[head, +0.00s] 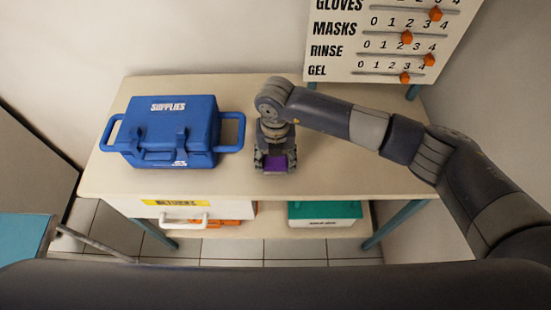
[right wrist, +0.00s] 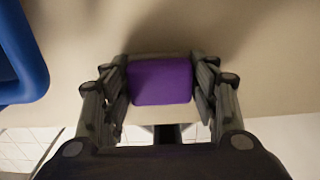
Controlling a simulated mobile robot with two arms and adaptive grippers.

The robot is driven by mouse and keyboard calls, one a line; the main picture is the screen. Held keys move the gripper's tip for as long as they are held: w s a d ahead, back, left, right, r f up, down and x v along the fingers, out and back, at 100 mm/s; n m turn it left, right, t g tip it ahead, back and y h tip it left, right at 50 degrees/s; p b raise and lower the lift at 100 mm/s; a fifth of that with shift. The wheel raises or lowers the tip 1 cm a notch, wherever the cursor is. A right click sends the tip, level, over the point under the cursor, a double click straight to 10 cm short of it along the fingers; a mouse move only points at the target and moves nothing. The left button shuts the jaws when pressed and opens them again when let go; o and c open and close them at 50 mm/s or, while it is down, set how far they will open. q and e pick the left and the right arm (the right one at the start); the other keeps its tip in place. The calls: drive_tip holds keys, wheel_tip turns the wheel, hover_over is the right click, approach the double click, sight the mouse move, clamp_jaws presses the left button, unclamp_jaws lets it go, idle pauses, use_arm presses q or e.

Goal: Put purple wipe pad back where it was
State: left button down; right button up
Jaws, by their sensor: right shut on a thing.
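The purple wipe pad (head: 275,162) is between the fingers of my right gripper (head: 274,165), over the front part of the cream table top (head: 335,175). In the right wrist view the pad (right wrist: 160,82) sits between the two fingers of the right gripper (right wrist: 162,85), which are shut on it. The pad is near the table's front edge. I cannot tell whether it touches the table top. My left gripper is not in view.
A blue supplies case (head: 170,130) stands on the table left of my right gripper. A white board (head: 385,40) with orange sliders is at the back right. The lower shelf holds a green box (head: 325,212) and a yellow-labelled white case (head: 165,212). The table's right part is clear.

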sight(275, 159)
drive_tip(key=o, duration=1)
drive_tip(key=shift+r+p, duration=0.25)
drive_tip(key=shift+p, duration=0.1)
drive_tip(key=shift+r+b, duration=1.5)
drive_tip(key=shift+r, duration=4.4)
